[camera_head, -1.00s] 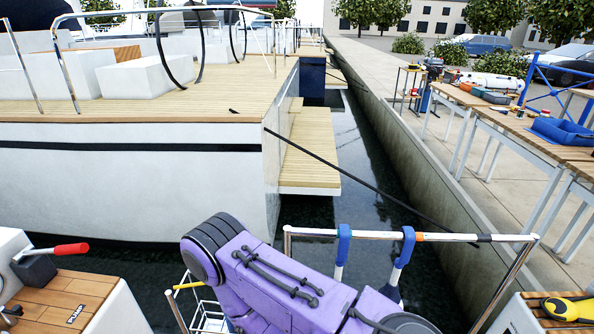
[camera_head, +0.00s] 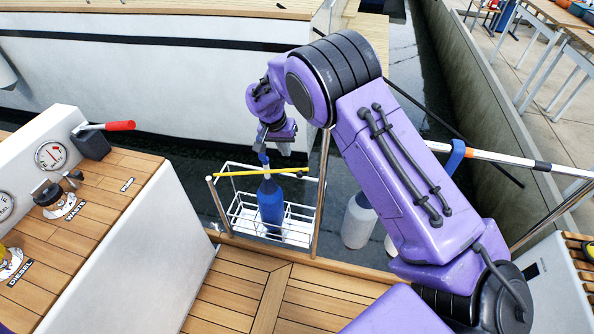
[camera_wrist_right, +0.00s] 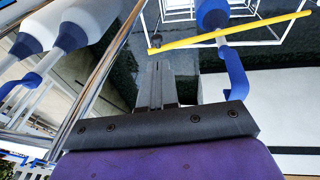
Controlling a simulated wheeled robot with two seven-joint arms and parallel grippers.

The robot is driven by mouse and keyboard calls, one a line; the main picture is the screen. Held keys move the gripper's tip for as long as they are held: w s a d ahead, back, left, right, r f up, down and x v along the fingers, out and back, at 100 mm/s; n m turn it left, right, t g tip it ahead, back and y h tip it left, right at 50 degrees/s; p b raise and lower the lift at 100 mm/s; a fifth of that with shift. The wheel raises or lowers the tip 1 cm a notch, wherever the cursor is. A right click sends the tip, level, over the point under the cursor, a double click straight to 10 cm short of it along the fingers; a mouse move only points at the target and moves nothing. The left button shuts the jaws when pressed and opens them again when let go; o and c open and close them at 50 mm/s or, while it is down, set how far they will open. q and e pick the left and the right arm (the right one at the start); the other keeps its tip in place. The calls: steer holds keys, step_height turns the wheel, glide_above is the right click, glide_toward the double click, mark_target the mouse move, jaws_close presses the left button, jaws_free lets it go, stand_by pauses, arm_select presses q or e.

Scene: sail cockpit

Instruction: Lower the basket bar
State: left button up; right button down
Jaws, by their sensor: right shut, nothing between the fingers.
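The basket bar (camera_head: 240,173) is a thin yellow rod across the top of a white wire basket (camera_head: 296,238) on the boat's rail. My right gripper (camera_head: 262,143) is just above the bar in the head view, pointing down. In the right wrist view its fingers (camera_wrist_right: 155,68) are shut and empty, close to one end of the yellow bar (camera_wrist_right: 235,33) but seemingly apart from it. The blue fender strap (camera_wrist_right: 235,78) hangs beside the fingers. My left gripper is out of view.
A chrome rail post (camera_head: 320,190) stands right of the basket. More fenders (camera_head: 358,222) hang beyond it, partly behind my arm. A cockpit console with a red-handled lever (camera_head: 105,127) is at left. Wooden deck (camera_head: 245,290) lies in front; water and another hull (camera_head: 160,75) are behind.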

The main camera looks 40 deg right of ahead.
steer(key=d+p+x, duration=0.1)
steer(key=p+x, duration=0.1)
steer(key=x, duration=1)
steer(key=shift+d, duration=0.1)
step_height(320, 180, down, 10)
steer(key=s+d+b, duration=0.2)
steer(key=b, duration=0.5)
steer(key=shift+s, duration=0.15)
steer(key=shift+r, duration=0.2)
